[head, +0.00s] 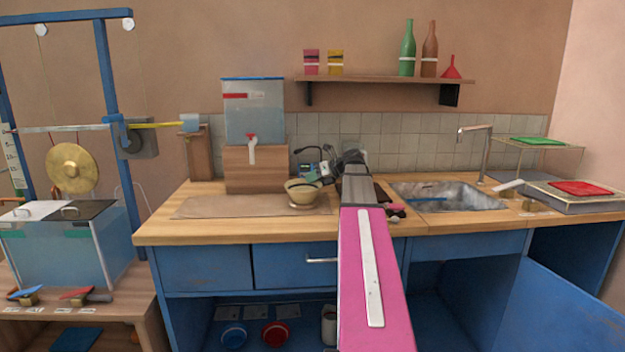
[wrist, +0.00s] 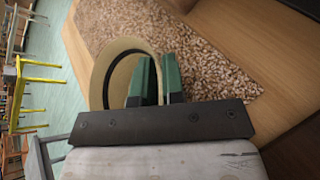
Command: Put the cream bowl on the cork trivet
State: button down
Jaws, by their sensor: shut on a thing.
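The cream bowl (head: 300,191), with a dark band, is at the right end of a flat brown mat on the counter. My gripper (wrist: 159,76) is shut on the bowl's rim, and the bowl (wrist: 104,76) shows between and left of the green fingers in the wrist view. In the head view the bowl looks about upright; I cannot tell whether it touches the surface below. A speckled, cork-like sheet (wrist: 215,72) lies beneath it in the wrist view. It seems to be the brown mat (head: 235,207); no separate cork trivet is clear. My arm hides part of the counter.
A water tank with a red tap (head: 253,112) stands on a wooden block (head: 256,168) behind the mat. A sink (head: 450,196) is farther right. The mat's left part is bare.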

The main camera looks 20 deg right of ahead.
jog(key=c, duration=1.2)
grip_release()
jog(key=v, duration=1.2)
jog(key=shift+r, duration=0.1)
